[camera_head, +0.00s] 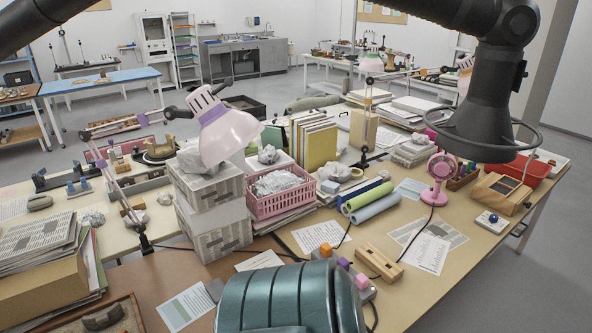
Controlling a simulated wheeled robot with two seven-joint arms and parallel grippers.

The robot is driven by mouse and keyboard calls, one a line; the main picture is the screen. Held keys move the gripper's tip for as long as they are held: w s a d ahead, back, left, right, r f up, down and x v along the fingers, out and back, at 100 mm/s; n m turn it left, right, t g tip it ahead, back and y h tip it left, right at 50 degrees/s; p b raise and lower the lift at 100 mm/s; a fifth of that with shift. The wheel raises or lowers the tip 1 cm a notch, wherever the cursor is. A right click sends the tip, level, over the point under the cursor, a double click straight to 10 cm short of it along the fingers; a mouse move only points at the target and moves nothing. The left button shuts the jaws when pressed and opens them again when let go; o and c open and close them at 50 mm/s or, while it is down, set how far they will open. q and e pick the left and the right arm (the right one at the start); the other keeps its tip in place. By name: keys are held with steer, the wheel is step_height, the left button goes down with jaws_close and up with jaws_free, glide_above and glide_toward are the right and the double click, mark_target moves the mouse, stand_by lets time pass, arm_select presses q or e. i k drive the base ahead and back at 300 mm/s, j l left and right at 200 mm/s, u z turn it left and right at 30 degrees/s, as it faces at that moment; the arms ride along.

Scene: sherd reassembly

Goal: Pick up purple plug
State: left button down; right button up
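A small purple block-shaped plug (343,264) sits on the table just behind a large teal ribbed form (270,297) in the near foreground. It stands in a slanting row between an orange block (326,250) and a pink block (362,281). The lower part of the purple plug is hard to make out. Dark arm parts cross the top left corner and the top right. No gripper fingers show at either side, and nothing touches the plug.
A wooden block with holes (379,263) lies right of the plug. Paper sheets (427,252), rolled tubes (374,206) and a pink fan (439,178) lie beyond. A pink-white lamp (229,135) overhangs stacked boxes and a pink basket (281,201). The right front tabletop is mostly clear.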

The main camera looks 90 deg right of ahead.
mark_target(342, 261)
steer(key=z, duration=3.1)
steer(key=i+l+u, duration=0.2)
steer(key=l, duration=0.4)
steer(key=i+l+u, duration=0.1)
steer(key=l+u, duration=0.15)
steer(key=l, duration=0.35)
steer(key=i+l+u, duration=0.2)
steer(key=l, duration=0.4)
steer(key=k, duration=0.1)
